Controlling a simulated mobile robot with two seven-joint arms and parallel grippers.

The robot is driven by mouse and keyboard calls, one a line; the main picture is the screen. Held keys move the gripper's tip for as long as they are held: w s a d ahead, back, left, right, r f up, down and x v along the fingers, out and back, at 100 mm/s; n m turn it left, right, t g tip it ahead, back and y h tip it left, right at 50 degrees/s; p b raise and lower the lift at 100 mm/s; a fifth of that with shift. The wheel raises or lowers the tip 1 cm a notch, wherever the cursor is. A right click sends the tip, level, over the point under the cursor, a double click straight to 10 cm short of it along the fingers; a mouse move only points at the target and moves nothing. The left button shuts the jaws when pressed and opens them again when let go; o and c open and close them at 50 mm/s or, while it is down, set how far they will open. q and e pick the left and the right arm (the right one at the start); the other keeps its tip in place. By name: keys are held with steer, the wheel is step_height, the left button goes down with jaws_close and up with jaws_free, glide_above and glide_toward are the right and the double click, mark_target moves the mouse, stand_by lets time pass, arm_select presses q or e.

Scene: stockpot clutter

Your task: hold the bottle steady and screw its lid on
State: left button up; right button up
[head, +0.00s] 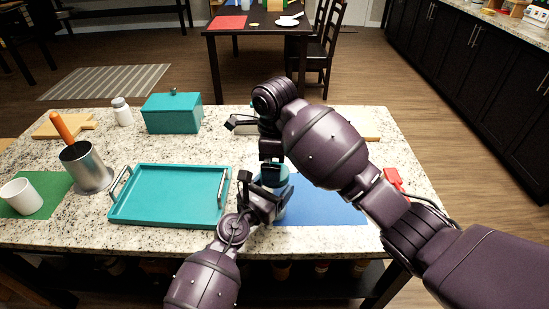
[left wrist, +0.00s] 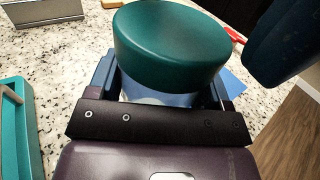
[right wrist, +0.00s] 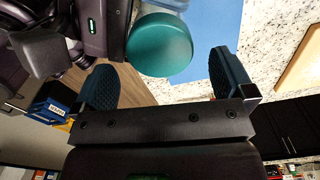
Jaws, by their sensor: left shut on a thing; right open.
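The bottle (head: 281,207) stands upright at the front of the counter, by the left edge of a blue mat (head: 335,207). My left gripper (head: 264,197) is shut around its body, which is mostly hidden in the left wrist view. The teal lid (left wrist: 170,45) is on top of the bottle; I cannot tell how tightly it sits. It also shows in the right wrist view (right wrist: 160,46). My right gripper (right wrist: 163,80) is open above the lid, which appears between its fingers, apart from both. One right finger shows at upper right in the left wrist view.
A teal tray (head: 170,220) with metal handles lies left of the bottle. Farther left are a metal canister (head: 88,170) and a white cup (head: 22,197). A teal box (head: 172,115) and white jar (head: 122,112) stand behind. A red item (head: 394,180) lies right of my right arm.

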steer(key=shift+r, duration=0.45)
steer(key=shift+c, duration=0.4)
